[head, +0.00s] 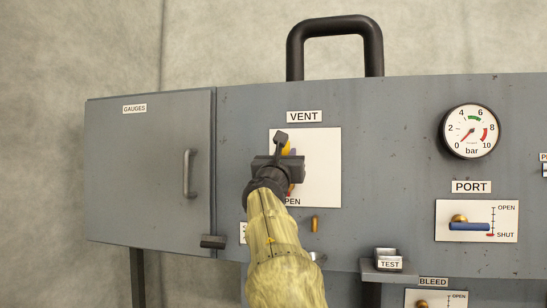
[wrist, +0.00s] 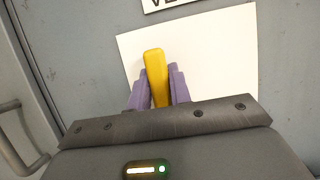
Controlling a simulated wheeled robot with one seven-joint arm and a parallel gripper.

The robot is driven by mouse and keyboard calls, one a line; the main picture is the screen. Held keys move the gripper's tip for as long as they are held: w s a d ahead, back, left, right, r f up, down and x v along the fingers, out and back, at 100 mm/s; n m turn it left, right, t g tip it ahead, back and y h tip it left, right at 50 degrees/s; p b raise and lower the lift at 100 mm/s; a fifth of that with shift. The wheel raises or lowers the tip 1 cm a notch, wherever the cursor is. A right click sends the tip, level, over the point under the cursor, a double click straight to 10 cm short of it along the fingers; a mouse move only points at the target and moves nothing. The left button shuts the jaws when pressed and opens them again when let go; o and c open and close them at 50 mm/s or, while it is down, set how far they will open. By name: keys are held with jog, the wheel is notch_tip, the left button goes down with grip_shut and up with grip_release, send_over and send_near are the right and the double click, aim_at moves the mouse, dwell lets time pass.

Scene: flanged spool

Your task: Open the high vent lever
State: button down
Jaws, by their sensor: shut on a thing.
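The yellow vent lever (wrist: 154,62) stands out in front of the white vent plate (wrist: 215,72), below the VENT label. In the head view only a small yellow part of the lever (head: 286,148) shows past my gripper (head: 283,146). My gripper is shut on the lever, with one purple finger on each side of it in the wrist view (wrist: 159,82). The vent plate (head: 322,165) has its lower marking partly covered, with "PEN" readable. The lever's pivot and the rest of the scale are hidden by my gripper.
A gauges door (head: 150,170) with a grey handle (head: 189,174) is at the left. A black bar handle (head: 335,24) rises above the panel. A bar gauge (head: 471,131), a blue port lever (head: 469,226) and a TEST block (head: 389,260) lie to the right.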

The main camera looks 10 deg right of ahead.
jog(key=shift+w+a+f, duration=0.1)
jog(key=shift+w+f, duration=0.05)
jog(key=shift+f, duration=0.05)
dwell(0.3)
jog(key=c, duration=1.3)
grip_release()
jog(key=shift+r, duration=0.1)
jog(key=b+v, duration=1.1)
jog(key=v, duration=0.6)
jog(key=shift+s, duration=0.25)
